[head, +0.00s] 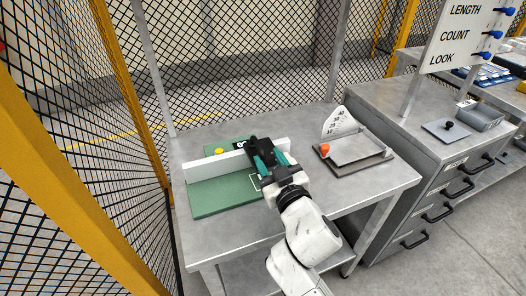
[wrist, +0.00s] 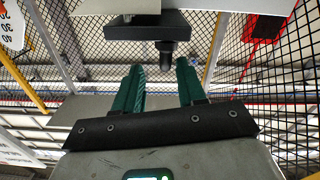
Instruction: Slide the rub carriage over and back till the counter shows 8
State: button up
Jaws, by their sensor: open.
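A black block with a downward peg, which looks like the rub carriage (wrist: 145,25), fills the top middle of the wrist view. In the head view, a dark part of it (head: 256,146) shows at the white rail on the green board, partly hidden by my gripper. My gripper (head: 269,158) is open at the rail; its two green fingers also show in the wrist view (wrist: 160,68). The peg appears between the fingertips, with gaps on both sides; I cannot tell its depth. A small black-and-white plate (head: 240,145), perhaps the counter, stands behind the rail; its figure is unreadable.
The white rail (head: 222,165) crosses the green board (head: 220,197). A yellow piece (head: 219,151) sits behind it. A grey tray device with an orange knob (head: 325,149) and a number dial (head: 338,122) stands to the right. The table's front is clear. Mesh fencing stands behind and left.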

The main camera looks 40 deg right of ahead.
aim_at(261, 150)
jog(key=shift+b+v, duration=0.3)
jog(key=shift+v, duration=1.85)
jog(key=w+d+m+p, duration=0.1)
jog(key=w+m+p, duration=0.2)
jog(key=m, duration=0.9)
jog(key=w+m+p, duration=0.3)
jog(key=w+m, duration=0.1)
jog(key=m, duration=0.8)
jog(key=w+d+m+p, duration=0.1)
jog(key=w+m+p, duration=0.2)
jog(key=m, duration=0.9)
jog(key=shift+w+d+r, duration=0.1)
jog(key=shift+w+d, duration=0.1)
jog(key=shift+d, duration=0.15)
